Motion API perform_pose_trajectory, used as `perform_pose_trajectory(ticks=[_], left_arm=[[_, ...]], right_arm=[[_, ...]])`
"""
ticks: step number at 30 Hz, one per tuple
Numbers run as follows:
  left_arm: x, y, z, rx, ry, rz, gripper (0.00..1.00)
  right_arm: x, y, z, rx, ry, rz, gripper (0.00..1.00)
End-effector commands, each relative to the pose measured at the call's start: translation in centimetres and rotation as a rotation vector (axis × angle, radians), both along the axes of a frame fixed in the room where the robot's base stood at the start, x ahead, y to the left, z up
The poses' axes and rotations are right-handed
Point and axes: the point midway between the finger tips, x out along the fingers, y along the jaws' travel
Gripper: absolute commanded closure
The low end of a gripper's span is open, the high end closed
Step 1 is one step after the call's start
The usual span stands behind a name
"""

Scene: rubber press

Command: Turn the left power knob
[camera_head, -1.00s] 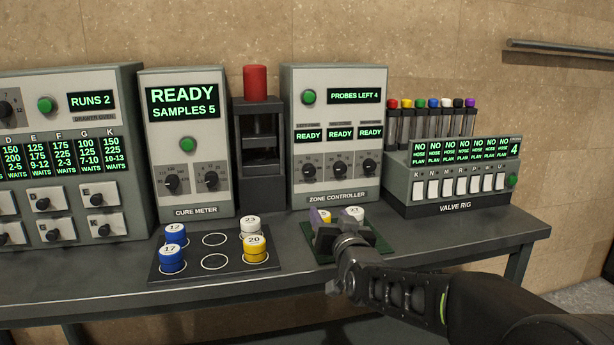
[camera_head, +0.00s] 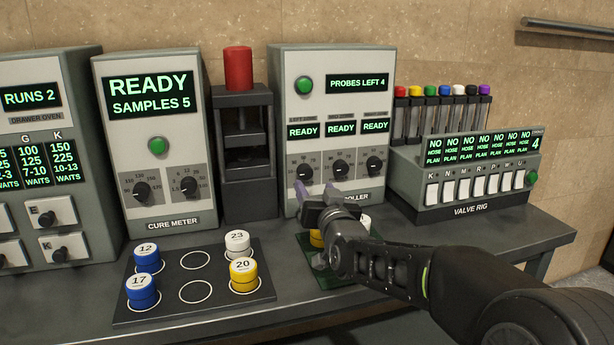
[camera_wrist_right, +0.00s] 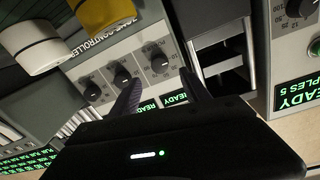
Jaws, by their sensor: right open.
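The zone controller (camera_head: 345,110) has three black dial knobs in a row. Its left knob (camera_head: 304,172) also shows in the right wrist view (camera_wrist_right: 161,62), in a tilted picture. The middle knob (camera_head: 340,170) and right knob (camera_head: 374,166) are beside it. My right gripper (camera_head: 316,190) is open in front of the panel, just below the left knob in the head view. In the right wrist view its two fingers (camera_wrist_right: 161,80) point toward the left knob, one on each side of it. Contact with the knob cannot be told. My left gripper is not in view.
The cure meter (camera_head: 155,90) and a press with a red top (camera_head: 238,68) stand left of the controller. A dark tray (camera_head: 215,308) holds several pucks. A green mat (camera_head: 312,262) with pucks lies under my right arm. The valve rig (camera_head: 465,185) is at right.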

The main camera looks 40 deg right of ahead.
Motion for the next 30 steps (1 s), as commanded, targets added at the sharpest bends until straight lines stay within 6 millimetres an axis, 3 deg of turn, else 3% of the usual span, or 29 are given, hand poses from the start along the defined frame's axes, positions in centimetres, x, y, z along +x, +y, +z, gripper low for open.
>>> perform_pose_trajectory(ticks=[5, 18, 30], left_arm=[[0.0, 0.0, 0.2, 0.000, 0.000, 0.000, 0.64], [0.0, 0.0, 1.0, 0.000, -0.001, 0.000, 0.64], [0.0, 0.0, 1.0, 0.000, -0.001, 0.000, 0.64]], right_arm=[[1.2, -0.5, 0.0, 0.001, 0.000, 0.001, 0.45], [6.6, -2.7, 0.1, 0.004, -0.002, 0.001, 0.45], [7.1, -2.9, 0.0, 0.001, -0.001, 0.000, 0.48]])
